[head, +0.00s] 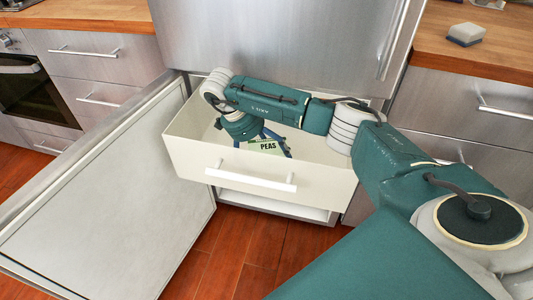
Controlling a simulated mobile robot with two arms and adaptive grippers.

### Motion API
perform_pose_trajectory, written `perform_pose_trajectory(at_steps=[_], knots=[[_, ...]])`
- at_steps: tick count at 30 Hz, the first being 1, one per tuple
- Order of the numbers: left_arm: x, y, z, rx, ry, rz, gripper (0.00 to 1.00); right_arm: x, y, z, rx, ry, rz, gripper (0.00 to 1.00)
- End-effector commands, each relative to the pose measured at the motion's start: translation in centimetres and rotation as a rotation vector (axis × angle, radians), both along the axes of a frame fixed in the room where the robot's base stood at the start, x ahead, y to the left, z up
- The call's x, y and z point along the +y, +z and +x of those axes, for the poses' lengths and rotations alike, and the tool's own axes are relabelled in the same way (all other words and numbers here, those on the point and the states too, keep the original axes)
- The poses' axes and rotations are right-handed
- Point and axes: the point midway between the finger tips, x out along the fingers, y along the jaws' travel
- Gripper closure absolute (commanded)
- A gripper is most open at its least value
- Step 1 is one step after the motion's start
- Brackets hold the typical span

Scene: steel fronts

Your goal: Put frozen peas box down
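The frozen peas box (266,147), pale green with dark "PEAS" lettering, is inside the open white freezer drawer (250,178), near its front wall. The front wall hides its lower part, so I cannot tell whether it rests on the drawer floor. My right gripper (262,142) reaches down into the drawer, with its blue fingers apart on either side of the box. Whether they press on the box or stand clear of it is not clear. My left gripper is not in view.
The freezer door (110,210) stands wide open at the left. The drawer's white bar handle (250,179) faces me. A closed steel door (270,35) is above. Wooden counters stand on both sides, with a grey and white block (466,35) on the right one.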

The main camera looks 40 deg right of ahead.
Motion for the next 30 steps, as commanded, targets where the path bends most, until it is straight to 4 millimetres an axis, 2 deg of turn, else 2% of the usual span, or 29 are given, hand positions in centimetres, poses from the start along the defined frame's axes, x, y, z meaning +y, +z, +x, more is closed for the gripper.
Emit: perform_pose_trajectory(at_steps=[11, 17, 21, 24, 30], knots=[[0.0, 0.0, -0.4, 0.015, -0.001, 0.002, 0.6, 0.0, 0.3, 0.0, -0.001, 0.0, 0.0, 0.0], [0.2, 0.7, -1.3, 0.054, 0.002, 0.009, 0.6, 1.3, 3.9, 0.8, -0.004, 0.003, 0.001, 0.0], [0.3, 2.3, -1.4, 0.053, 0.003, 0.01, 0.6, 2.5, 7.1, 1.4, -0.005, 0.002, -0.001, 0.0], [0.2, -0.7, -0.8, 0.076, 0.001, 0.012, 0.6, 3.2, 8.7, 1.7, -0.003, 0.0, -0.001, 0.0], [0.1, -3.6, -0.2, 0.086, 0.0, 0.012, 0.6, 4.1, 10.6, 2.1, -0.001, 0.002, -0.001, 0.0]])
